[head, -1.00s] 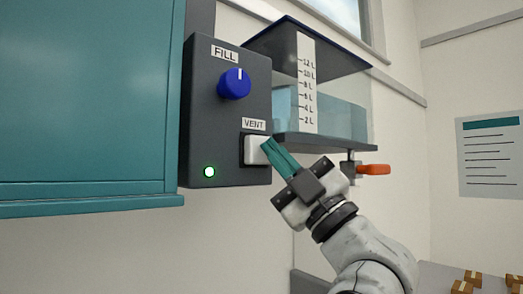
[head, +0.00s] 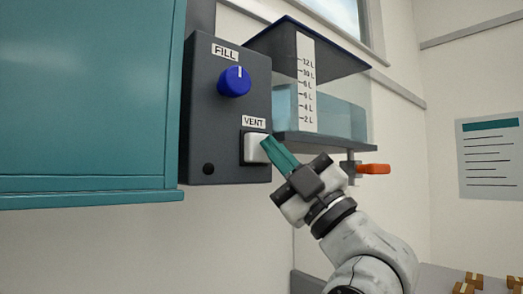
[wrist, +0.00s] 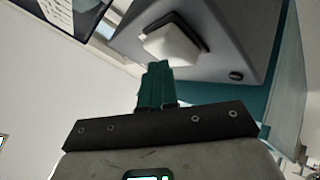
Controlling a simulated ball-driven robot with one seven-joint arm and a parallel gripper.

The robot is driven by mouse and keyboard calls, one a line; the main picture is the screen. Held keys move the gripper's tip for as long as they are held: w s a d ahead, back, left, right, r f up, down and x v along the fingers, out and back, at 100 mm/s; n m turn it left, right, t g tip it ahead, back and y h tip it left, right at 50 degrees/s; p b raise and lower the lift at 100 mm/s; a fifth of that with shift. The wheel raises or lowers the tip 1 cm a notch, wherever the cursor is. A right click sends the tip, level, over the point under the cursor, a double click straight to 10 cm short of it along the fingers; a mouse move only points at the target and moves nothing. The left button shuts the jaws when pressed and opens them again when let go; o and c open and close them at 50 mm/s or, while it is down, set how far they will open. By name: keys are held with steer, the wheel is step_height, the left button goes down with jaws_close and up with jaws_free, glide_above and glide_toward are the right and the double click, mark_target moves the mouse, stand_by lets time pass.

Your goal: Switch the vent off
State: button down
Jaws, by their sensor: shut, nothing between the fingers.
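The vent switch (head: 256,147) is a white rocker in a dark frame under the VENT label (head: 254,122) on a dark grey control box (head: 205,125). It also shows in the wrist view (wrist: 172,45). The round indicator lamp (head: 208,169) at the box's lower left is dark. My gripper (head: 266,142) is shut and empty, its teal fingertips at the right edge of the switch. In the wrist view the fingertips (wrist: 158,68) are just below the switch; whether they touch it I cannot tell.
A blue FILL knob (head: 235,82) sits above the switch. A clear tank (head: 345,115) with a litre scale is behind at right, with an orange valve handle (head: 373,169) below it. A teal cabinet (head: 85,95) is at left.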

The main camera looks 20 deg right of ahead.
steer(key=s+d+b, duration=0.1)
steer(key=s+d, duration=0.1)
steer(key=s, duration=0.3)
steer(key=shift+s, duration=0.4)
steer(key=shift+a, duration=0.1)
stand_by(0.7)
